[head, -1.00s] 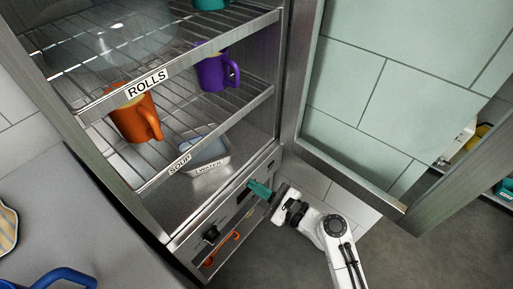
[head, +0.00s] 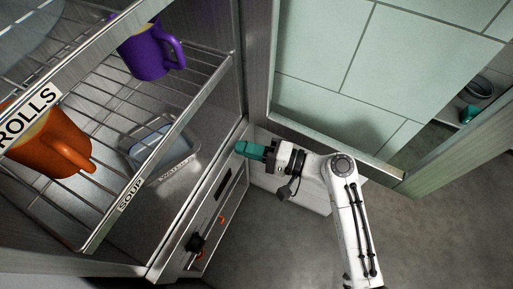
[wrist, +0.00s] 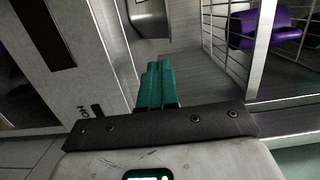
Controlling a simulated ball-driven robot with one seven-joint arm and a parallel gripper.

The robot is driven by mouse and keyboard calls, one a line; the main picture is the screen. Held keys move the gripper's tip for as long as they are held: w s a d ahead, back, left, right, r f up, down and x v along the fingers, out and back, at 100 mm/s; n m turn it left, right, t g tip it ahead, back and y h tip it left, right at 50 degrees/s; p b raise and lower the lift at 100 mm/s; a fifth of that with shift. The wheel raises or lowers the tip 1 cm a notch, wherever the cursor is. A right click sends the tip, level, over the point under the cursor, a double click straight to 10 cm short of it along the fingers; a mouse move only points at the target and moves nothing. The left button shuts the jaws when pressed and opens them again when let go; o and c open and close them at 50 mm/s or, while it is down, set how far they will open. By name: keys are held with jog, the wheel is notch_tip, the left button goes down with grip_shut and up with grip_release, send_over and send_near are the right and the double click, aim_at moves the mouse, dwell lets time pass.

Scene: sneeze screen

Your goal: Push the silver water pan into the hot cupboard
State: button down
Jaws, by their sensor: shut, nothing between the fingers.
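The silver water pan (head: 180,168), a shallow metal tray labelled WATER, sits on the floor of the hot cupboard (head: 212,200), below the SOUP shelf, which hides part of it in the head view. In the wrist view a metal pan end (wrist: 149,18) shows at the top, ahead of my fingers. My gripper (head: 240,148) has teal fingers and is at the right side of the cupboard's open front, right of the pan and apart from it. In the wrist view the fingers (wrist: 156,72) are together and empty, pointing across the cupboard floor.
An orange mug (head: 48,148) and a purple mug (head: 150,52) stand on the wire shelf (head: 205,95) above the pan. A black knob (head: 194,243) sticks out of the front panel. The grey floor (head: 290,250) in front is clear.

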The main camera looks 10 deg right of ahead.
aim_at(192, 143)
jog(key=x, duration=0.5)
jog(key=shift+a, duration=0.2)
jog(key=a, duration=0.1)
jog(key=s+a, duration=0.1)
jog(key=a, duration=0.1)
jog(key=shift+p, duration=0.35)
jog(key=shift+a, duration=0.3)
jog(key=shift+s+a, duration=0.1)
jog(key=a, duration=0.1)
jog(key=s+a, duration=0.1)
jog(key=a, duration=0.1)
jog(key=shift+a, duration=0.35)
